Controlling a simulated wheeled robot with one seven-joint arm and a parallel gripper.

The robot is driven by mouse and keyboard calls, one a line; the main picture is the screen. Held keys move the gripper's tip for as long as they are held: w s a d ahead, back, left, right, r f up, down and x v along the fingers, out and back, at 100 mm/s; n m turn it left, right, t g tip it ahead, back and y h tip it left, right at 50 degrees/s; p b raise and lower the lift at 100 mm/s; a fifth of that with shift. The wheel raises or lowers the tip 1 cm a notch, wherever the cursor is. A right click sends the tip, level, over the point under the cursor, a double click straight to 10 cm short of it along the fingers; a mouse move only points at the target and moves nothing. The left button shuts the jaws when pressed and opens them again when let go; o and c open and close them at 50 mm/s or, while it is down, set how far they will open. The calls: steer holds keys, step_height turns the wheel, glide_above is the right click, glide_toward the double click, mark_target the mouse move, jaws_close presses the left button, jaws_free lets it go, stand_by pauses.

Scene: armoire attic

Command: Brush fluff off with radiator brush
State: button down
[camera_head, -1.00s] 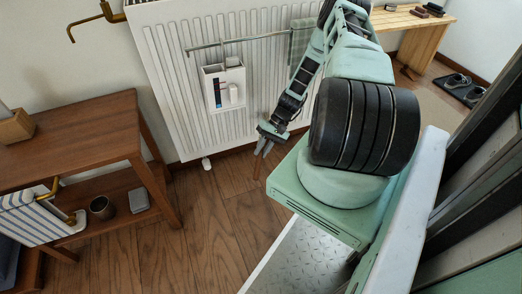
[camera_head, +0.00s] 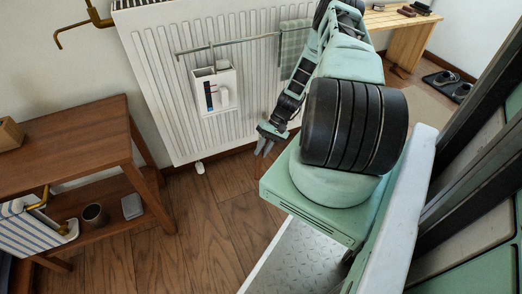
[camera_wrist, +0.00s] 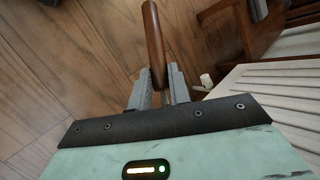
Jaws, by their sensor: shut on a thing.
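My gripper (camera_head: 264,146) hangs low in front of the lower right part of the white radiator (camera_head: 158,85) in the head view. In the wrist view, my gripper (camera_wrist: 160,84) is shut on a brown wooden handle (camera_wrist: 153,36), which looks like the radiator brush's handle. The handle extends from between the fingertips over the floor. Its bristles cannot be made out. The radiator's ribbed edge (camera_wrist: 265,82) is at the right of the wrist view, apart from the fingers. No fluff can be made out.
A white caddy (camera_head: 215,92) and a checked towel (camera_head: 294,48) hang on the radiator's front rail (camera_head: 240,41). A wooden shelf table (camera_head: 70,135) stands at left, with a cup (camera_head: 95,214) on its lower shelf. A bench (camera_head: 400,22) stands at back right. Wood floor (camera_head: 205,225) between is clear.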

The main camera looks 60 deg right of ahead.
steer(key=shift+d, duration=0.3)
steer(key=shift+a, duration=0.1)
steer(key=shift+w+a, duration=0.35)
steer(key=shift+w, duration=0.05)
steer(key=shift+a, duration=0.1)
steer(key=shift+w+a+p, duration=0.3)
steer(key=shift+a, duration=0.25)
steer(key=shift+w+a+p, duration=0.25)
steer(key=shift+a, duration=0.25)
steer(key=shift+w+a, duration=0.4)
steer(key=shift+w, duration=0.1)
